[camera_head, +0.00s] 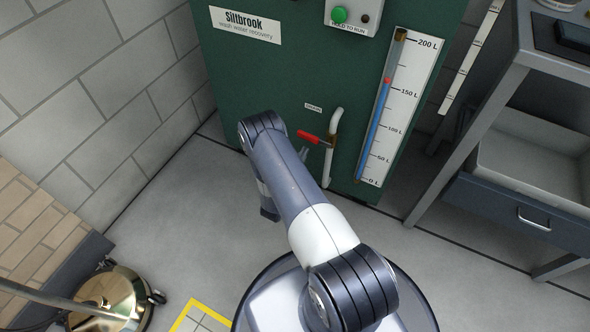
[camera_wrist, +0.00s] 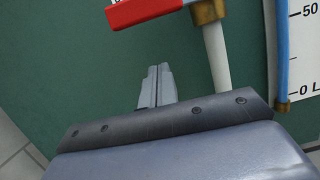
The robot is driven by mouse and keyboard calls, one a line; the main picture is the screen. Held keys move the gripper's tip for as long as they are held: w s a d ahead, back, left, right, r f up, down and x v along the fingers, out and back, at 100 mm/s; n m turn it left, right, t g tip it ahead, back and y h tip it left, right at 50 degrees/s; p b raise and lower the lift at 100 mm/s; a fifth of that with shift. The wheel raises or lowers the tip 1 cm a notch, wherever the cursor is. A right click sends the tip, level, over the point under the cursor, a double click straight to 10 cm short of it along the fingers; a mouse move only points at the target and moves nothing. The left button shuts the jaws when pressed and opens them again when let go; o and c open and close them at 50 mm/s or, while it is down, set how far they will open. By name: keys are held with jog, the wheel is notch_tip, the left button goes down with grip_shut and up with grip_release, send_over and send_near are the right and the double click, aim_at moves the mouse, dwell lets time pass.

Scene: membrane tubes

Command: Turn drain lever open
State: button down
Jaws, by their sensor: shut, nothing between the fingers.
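The red drain lever (camera_head: 310,136) sticks out to the left from a white drain pipe (camera_head: 333,150) on the green tank, under a small label. It lies crosswise to the pipe. In the wrist view the lever (camera_wrist: 148,11) shows at the top edge, partly cut off, joined to a brass valve body (camera_wrist: 208,11) on the pipe. My gripper (camera_wrist: 159,70) is shut and empty, its fingertips below the lever and left of the pipe, apart from both in the picture. In the head view my gripper (camera_head: 304,153) shows small below the lever, mostly hidden by my arm.
A level gauge (camera_head: 400,105) runs up the green tank (camera_head: 270,80) right of the pipe. A grey bench with a blue drawer (camera_head: 515,215) stands at the right. A brass round machine (camera_head: 112,295) sits at the lower left.

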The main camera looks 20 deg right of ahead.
aim_at(314, 139)
jog(key=shift+s+d+r, duration=0.1)
jog(key=shift+s+r, duration=0.05)
jog(key=shift+r, duration=1.9)
jog(key=shift+r+m+g+b, duration=0.25)
jog(key=shift+m+b, duration=0.2)
jog(key=shift+m, duration=0.65)
